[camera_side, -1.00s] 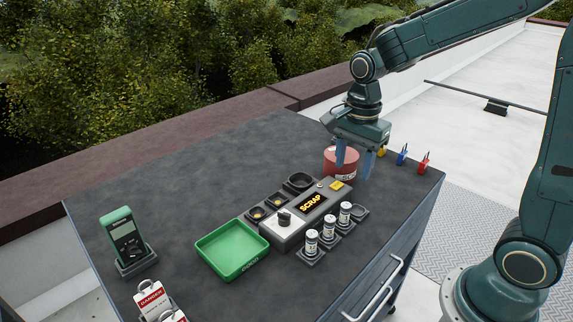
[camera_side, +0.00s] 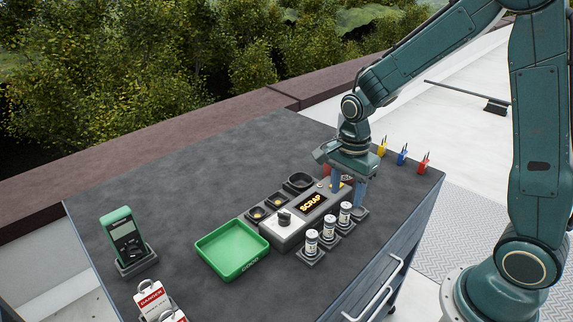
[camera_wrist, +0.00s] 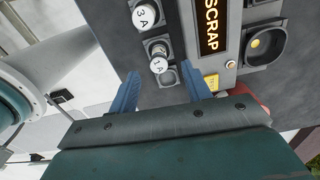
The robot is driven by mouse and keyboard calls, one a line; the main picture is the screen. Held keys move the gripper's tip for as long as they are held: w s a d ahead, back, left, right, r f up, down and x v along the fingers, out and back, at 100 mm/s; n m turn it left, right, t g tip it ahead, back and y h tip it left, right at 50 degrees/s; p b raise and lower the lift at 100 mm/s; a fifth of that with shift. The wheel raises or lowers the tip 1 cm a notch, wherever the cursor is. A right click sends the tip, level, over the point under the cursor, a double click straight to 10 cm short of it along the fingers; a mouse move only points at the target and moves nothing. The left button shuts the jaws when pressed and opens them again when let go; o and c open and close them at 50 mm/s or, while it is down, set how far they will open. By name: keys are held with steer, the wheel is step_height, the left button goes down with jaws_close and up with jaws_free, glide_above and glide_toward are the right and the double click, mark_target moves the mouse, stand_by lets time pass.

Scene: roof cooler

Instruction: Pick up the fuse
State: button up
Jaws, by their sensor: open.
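Three white cylindrical fuses stand upright in dark holders along the front of the tester: a near-left fuse (camera_side: 311,243), a middle fuse (camera_side: 328,228) and a right fuse (camera_side: 345,212). My gripper (camera_side: 348,194) is open and empty, just behind and above the right fuse, near an empty holder (camera_side: 361,212). A fuse marked 1A (camera_wrist: 158,65) is just beyond the fingertips, and one marked 3A (camera_wrist: 145,18) is farther off.
The grey tester (camera_side: 293,229) has a lit SCRAP display (camera_side: 311,202) and a yellow button (camera_wrist: 211,80). A green tray (camera_side: 231,250) marked GOOD lies left of it. The red bin (camera_wrist: 264,102) is mostly hidden behind my gripper. The back left of the bench (camera_side: 180,180) is clear.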

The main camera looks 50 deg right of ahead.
mark_target(347, 205)
steer(key=shift+f, duration=0.85)
steer(key=shift+f, duration=0.15)
steer(key=shift+s+d+f, duration=0.1)
steer(key=shift+f, duration=0.7)
steer(key=shift+s+d+f, duration=0.1)
steer(key=shift+f, duration=0.65)
steer(key=shift+w+f, duration=0.1)
steer(key=shift+f, duration=0.8)
jaws_close()
